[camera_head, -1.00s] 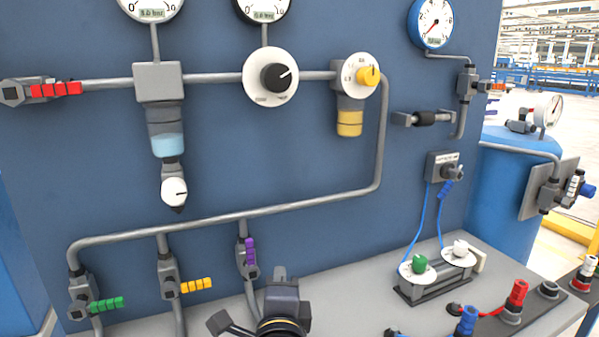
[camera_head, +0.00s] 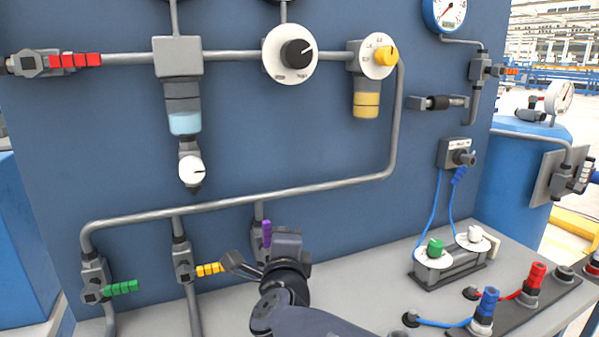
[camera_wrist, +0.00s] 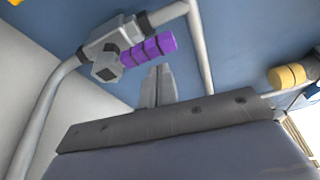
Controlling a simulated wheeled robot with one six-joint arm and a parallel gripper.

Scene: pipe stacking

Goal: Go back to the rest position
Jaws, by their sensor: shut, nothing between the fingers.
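My gripper (camera_wrist: 159,74) is shut and empty in the wrist view, its fingers together just below the purple valve handle (camera_wrist: 148,50). I cannot tell the depth gap between them. In the head view my gripper (camera_head: 286,243) is at the lower middle, in front of the blue panel, seen from behind with its fingertips hidden. It covers part of the valve with the purple handle (camera_head: 267,232). The purple handle stands upright in the head view. The task names no other object.
A yellow-handled valve (camera_head: 209,269) and a green-handled valve (camera_head: 121,287) are left of my gripper. A grey pipe (camera_head: 300,193) runs above it. To the right on the grey bench stand a fixture with a green knob (camera_head: 435,248) and blue (camera_head: 487,303) and red (camera_head: 535,279) plugs.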

